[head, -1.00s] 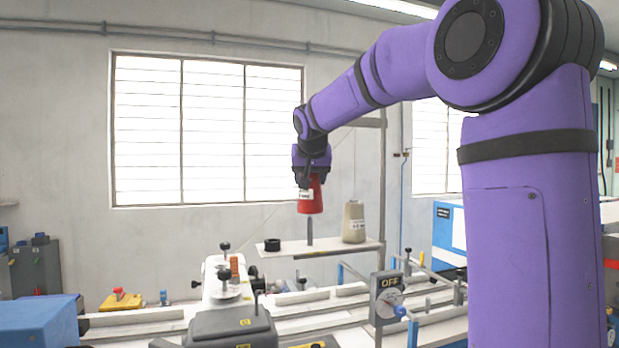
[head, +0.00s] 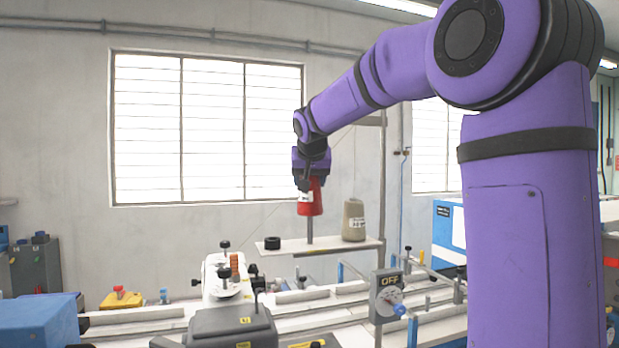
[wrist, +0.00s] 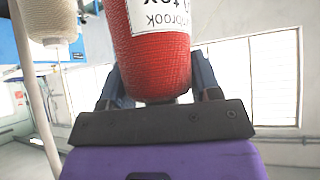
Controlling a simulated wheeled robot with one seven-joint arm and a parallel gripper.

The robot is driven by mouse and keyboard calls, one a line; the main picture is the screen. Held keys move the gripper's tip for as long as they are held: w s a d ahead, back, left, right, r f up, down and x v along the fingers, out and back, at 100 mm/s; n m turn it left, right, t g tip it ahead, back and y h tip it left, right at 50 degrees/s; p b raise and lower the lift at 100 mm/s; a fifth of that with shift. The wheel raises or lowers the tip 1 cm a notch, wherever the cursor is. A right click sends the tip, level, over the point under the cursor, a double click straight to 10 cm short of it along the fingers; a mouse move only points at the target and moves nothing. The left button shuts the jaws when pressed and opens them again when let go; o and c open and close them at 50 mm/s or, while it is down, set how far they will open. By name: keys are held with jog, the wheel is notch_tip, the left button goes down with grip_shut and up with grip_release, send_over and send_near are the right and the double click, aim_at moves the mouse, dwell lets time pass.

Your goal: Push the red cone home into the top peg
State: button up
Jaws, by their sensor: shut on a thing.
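The red cone (head: 310,205) is a red thread cone with a white label. It is upright in the head view, and its lower end meets the grey peg (head: 310,232) that stands on the white shelf (head: 335,249); whether the peg tip is inside is hidden. My gripper (head: 308,184) is shut on the cone's upper part from above. In the wrist view the red cone (wrist: 158,62) fills the middle, between the two fingers (wrist: 160,88).
A beige thread cone (head: 353,222) stands on the shelf to the right. A black ring (head: 272,243) lies to the left of the peg. The white sewing machine (head: 222,278) and an OFF switch box (head: 388,296) are below the shelf.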

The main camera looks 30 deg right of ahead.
jog(key=shift+f, duration=3.65)
dwell(0.4)
jog(key=o, duration=1.1)
jog(key=v, duration=1.1)
jog(key=shift+f, duration=0.1)
jog(key=s+a+f+n+g+y, duration=0.1)
jog(key=s+a+f, duration=0.3)
jog(key=s, duration=0.5)
jog(key=s+a+f+n+y, duration=0.2)
jog(key=s+a+f+n, duration=0.1)
jog(key=s+f, duration=0.4)
jog(key=s+a+f+n+g+y, duration=0.1)
jog(key=s+a+f, duration=0.4)
jog(key=s, duration=0.7)
jog(key=shift+s+a+f+n+g, duration=0.1)
jog(key=shift+s+f+n+g, duration=0.25)
jog(key=shift+n, duration=0.25)
